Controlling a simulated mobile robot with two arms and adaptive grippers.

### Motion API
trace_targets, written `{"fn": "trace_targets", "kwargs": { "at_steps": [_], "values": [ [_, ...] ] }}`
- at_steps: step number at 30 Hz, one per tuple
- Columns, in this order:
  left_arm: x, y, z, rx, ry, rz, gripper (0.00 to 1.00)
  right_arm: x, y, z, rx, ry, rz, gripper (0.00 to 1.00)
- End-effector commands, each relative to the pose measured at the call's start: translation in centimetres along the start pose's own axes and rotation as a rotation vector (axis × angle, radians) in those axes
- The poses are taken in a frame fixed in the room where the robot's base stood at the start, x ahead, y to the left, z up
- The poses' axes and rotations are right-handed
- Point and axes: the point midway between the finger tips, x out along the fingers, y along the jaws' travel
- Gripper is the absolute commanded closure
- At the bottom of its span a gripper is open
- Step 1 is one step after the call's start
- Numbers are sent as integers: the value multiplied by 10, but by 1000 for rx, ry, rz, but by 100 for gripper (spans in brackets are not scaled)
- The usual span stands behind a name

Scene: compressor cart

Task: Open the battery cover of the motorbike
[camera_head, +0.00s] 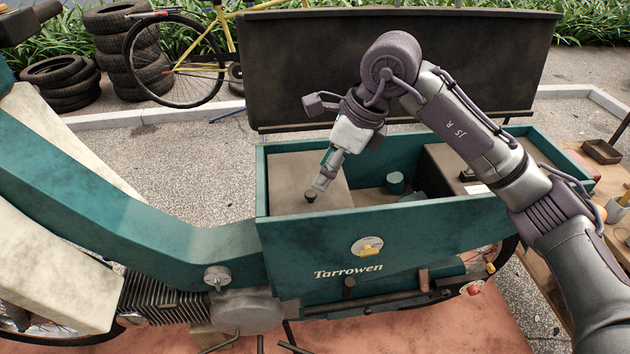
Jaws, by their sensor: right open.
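The teal motorbike (300,245), marked "Tarrowen", fills the front of the head view. Its box-shaped compartment is open at the top. Inside it, at the left, is a flat brown panel (290,165) that looks like the battery cover; its shut or raised state is hard to tell. A small dark knob (311,196) stands near the panel's front edge. My right gripper (319,185) reaches down from the upper right with its open fingertips just above the knob. I cannot tell whether they touch it. My left gripper is not in view.
A large dark panel (400,65) stands upright behind the compartment. A teal round part (395,182) and another brown block (445,172) sit inside, right of the panel. A yellow knob (369,250) is on the side. Stacked tyres (130,55) and a bicycle (185,60) are behind.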

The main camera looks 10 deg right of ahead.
Motion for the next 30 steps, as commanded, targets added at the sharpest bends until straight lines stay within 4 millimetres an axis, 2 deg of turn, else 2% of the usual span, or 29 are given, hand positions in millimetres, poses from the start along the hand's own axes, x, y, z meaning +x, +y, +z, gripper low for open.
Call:
{"fn": "trace_targets", "kwargs": {
  "at_steps": [3, 8, 13, 21, 23, 30],
  "values": [
    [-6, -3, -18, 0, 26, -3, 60, 23, 1, 1, -1, 1, 4, 51],
    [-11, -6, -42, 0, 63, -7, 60, 44, 1, 1, -1, 0, 3, 51],
    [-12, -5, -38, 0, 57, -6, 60, 55, 1, 1, -2, -2, 1, 51],
    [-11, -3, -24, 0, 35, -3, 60, 57, 0, 0, -2, -1, 0, 51],
    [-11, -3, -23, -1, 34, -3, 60, 57, 0, 0, -2, -1, 0, 59],
    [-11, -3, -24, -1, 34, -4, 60, 56, 0, 0, -2, -1, 0, 99]
  ]
}}
